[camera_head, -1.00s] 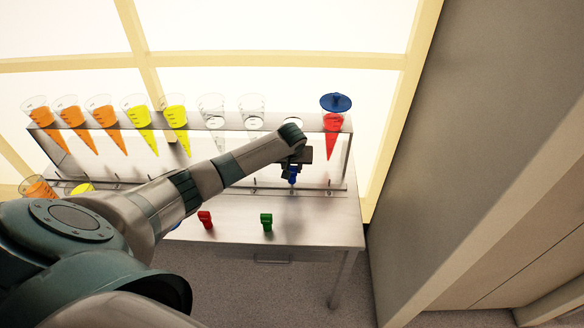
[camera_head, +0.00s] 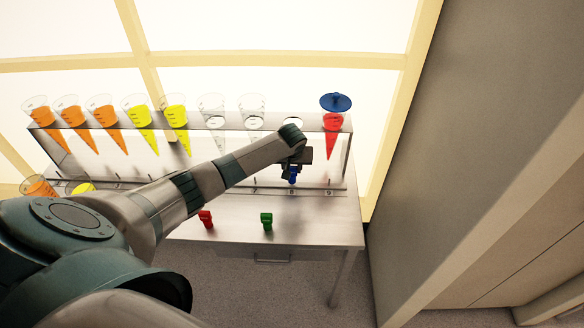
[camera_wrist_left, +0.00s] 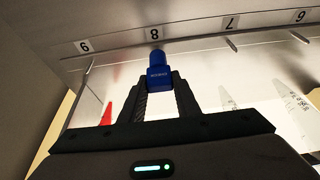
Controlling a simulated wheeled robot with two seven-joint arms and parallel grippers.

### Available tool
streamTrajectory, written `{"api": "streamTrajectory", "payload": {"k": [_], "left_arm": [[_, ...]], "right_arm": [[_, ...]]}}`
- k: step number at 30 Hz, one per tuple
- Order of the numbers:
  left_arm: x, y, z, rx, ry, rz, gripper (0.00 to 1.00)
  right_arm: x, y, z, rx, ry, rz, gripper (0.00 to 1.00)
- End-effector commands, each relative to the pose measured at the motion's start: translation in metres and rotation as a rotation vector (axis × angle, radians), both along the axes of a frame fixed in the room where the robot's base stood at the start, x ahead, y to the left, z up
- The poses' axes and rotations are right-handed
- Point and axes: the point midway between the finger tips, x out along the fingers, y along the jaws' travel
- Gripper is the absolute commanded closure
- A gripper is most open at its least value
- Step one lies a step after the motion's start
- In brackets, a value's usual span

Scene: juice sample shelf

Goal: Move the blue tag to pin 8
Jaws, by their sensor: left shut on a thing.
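The blue tag (camera_head: 293,179) is between the fingers of my left gripper (camera_head: 293,172), in front of the shelf's lower rail. In the left wrist view my left gripper (camera_wrist_left: 156,95) is shut on the blue tag (camera_wrist_left: 158,74). The tag's top end lies just below the label 8 (camera_wrist_left: 154,34) and lines up with it. Pin 8 itself is hidden by the tag, so I cannot tell whether the tag is around it. Pin 7 (camera_wrist_left: 231,42) shows bare to the right. My right gripper is not in view.
A red tag (camera_head: 205,220) and a green tag (camera_head: 267,221) stand on the metal table (camera_head: 320,230), left of and nearer than my gripper. Cones of orange, yellow and clear samples hang in the rack above.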

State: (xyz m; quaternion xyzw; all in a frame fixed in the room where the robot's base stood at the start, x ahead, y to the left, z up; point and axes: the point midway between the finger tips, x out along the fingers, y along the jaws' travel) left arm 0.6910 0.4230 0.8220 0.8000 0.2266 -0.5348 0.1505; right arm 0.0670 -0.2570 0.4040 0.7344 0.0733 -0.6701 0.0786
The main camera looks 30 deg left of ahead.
Motion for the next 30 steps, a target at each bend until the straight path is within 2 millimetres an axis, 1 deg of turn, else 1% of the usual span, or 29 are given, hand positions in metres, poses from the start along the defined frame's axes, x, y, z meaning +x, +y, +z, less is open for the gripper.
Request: {"api": "streamTrajectory", "payload": {"k": [17, 22, 23, 24, 25, 30], "left_arm": [[0.0001, -0.0002, -0.0112, 0.0, 0.0, 0.001, 0.92], [0.0001, 0.0, -0.0106, 0.0, 0.0, 0.0, 0.92], [0.0001, 0.0, -0.0106, 0.0, 0.0, 0.0, 0.64], [0.0002, 0.0, -0.0105, 0.0, 0.0, 0.0, 0.54], [0.0001, 0.0001, -0.0105, 0.0, 0.0, 0.0, 0.49], [0.0001, 0.0001, -0.0105, 0.0, 0.0, 0.0, 0.49]], "right_arm": [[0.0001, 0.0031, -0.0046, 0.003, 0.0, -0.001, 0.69], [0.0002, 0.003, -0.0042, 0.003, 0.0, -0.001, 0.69], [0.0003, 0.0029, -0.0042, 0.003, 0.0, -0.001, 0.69], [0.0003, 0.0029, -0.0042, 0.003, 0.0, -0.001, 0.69], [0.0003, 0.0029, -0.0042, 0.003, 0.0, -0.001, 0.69], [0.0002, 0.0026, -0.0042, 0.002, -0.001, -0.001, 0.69]]}}
